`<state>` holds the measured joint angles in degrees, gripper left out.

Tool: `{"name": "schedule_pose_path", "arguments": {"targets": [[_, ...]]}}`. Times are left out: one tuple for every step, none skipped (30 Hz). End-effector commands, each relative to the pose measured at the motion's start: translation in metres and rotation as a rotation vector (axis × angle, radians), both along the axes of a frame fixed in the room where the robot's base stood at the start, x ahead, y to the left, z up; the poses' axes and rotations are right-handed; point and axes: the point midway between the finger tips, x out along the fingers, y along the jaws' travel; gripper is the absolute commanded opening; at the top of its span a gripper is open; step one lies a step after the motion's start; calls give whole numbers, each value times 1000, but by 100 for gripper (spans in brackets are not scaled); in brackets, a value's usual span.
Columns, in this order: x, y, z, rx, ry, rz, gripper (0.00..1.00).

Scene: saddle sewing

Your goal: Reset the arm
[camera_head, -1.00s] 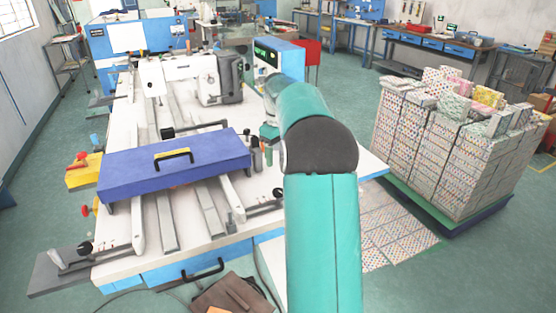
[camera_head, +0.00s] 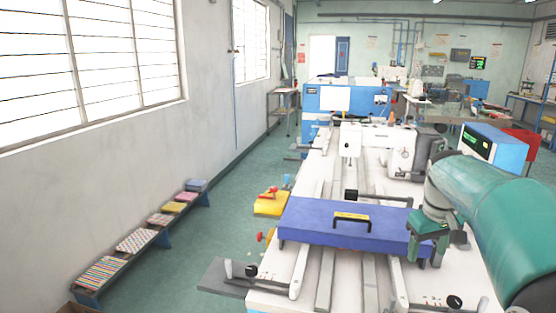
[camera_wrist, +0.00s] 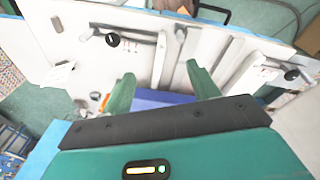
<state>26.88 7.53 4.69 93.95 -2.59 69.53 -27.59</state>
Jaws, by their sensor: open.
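My teal arm reaches in from the right of the head view. My gripper (camera_head: 432,238) is by the right end of the long blue box (camera_head: 318,224). I cannot tell whether it touches the box. In the wrist view my two green fingers (camera_wrist: 162,88) are spread apart with nothing held between them. Part of the blue box (camera_wrist: 160,98) shows beyond them, with its rest hidden behind my gripper body.
The box lies across the white sewing machine table (camera_head: 275,288), which has rails, clamps and a machine head (camera_head: 405,155). A blue control box (camera_head: 494,148) stands at the right. A low bench (camera_head: 137,240) with fabric pieces lines the left wall.

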Motion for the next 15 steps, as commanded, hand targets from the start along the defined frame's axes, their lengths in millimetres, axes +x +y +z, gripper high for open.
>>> {"name": "schedule_pose_path", "arguments": {"targets": [[-11,21,8,-7,-22,1,60],[-17,31,10,-10,-35,-1,60],[-26,44,13,-12,-51,-5,60],[-33,54,15,-12,-65,-8,60],[-39,64,16,-13,-78,-11,60],[-49,77,18,-13,-96,-14,60],[-57,86,19,-12,-110,-17,60],[-64,94,19,-10,-122,-21,60],[-75,106,19,-7,-141,-25,60],[-82,114,18,-5,-155,-27,60],[-91,122,17,-1,-168,-32,60],[-101,131,16,5,-187,-35,60],[-110,139,14,10,-200,-38,60],[-118,146,12,15,-214,-42,60],[-129,154,9,22,-232,-45,60]]}}
